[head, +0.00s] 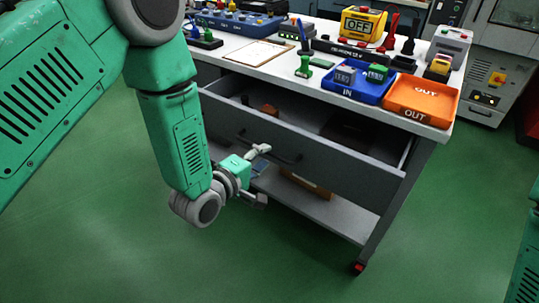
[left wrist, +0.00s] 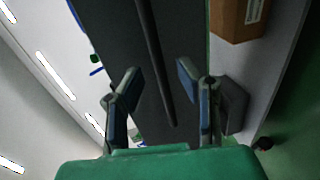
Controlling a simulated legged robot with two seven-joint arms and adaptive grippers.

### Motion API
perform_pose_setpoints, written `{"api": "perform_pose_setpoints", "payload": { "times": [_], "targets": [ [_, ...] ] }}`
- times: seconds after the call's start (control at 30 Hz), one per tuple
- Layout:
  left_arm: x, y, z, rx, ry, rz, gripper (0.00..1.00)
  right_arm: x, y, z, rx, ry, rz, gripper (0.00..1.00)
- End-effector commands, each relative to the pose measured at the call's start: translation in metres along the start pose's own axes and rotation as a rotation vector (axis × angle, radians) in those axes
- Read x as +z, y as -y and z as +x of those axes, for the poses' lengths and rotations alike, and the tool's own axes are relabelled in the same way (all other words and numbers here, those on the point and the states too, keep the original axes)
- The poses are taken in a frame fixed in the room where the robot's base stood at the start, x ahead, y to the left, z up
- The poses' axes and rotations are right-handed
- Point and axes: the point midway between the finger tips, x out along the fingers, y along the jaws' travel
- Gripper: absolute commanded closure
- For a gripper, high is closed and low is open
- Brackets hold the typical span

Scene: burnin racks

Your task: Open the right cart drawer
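The cart drawer (head: 330,165) has a dark grey front and stands pulled out from under the white cart top, with its inside showing. Its bar handle (head: 268,149) is on the front panel, and part of it is hidden by my gripper. My left gripper (head: 261,174) is in front of the drawer near the handle. In the left wrist view its two fingers (left wrist: 160,88) are spread apart, with the dark handle bar (left wrist: 153,55) running between and beyond them. The fingers do not visibly close on the bar. My right gripper is out of view.
On the cart top (head: 240,78) are a blue IN tray (head: 345,90), an orange OUT tray (head: 420,97), a clipboard (head: 258,52) and a yellow OFF box (head: 362,24). A lower shelf (head: 340,215) holds a brown box (head: 305,186). The green floor in front is clear.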

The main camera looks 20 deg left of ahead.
Motion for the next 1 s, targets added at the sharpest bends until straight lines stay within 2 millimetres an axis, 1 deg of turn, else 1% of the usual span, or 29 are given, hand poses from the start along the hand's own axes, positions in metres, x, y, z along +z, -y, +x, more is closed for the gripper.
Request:
{"api": "perform_pose_setpoints", "payload": {
  "times": [0.03,0.1,0.2,0.33,0.57,0.6,0.67,0.7,1.0],
  "targets": [
    [0.000,0.000,0.009,0.003,0.000,0.002,0.69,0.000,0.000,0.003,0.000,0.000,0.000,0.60],
    [-0.001,0.001,0.018,0.002,-0.001,0.001,0.69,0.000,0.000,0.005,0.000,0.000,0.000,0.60],
    [-0.001,0.001,0.026,0.001,0.000,0.001,0.69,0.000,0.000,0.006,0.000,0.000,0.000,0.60],
    [-0.001,0.000,0.031,0.000,-0.001,-0.001,0.69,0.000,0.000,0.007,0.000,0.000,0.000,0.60],
    [0.000,-0.001,0.032,0.000,-0.001,-0.001,0.69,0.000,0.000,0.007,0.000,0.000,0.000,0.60],
    [0.000,-0.001,0.032,0.000,-0.001,-0.001,0.76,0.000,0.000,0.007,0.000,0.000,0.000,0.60],
    [0.000,0.000,0.032,0.000,-0.001,0.000,0.97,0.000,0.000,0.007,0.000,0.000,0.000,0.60],
    [0.000,0.000,0.032,0.000,-0.001,0.000,1.00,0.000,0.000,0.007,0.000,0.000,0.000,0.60],
    [0.000,0.001,0.029,-0.003,0.000,-0.001,1.00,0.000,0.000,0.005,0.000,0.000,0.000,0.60]
  ]
}}
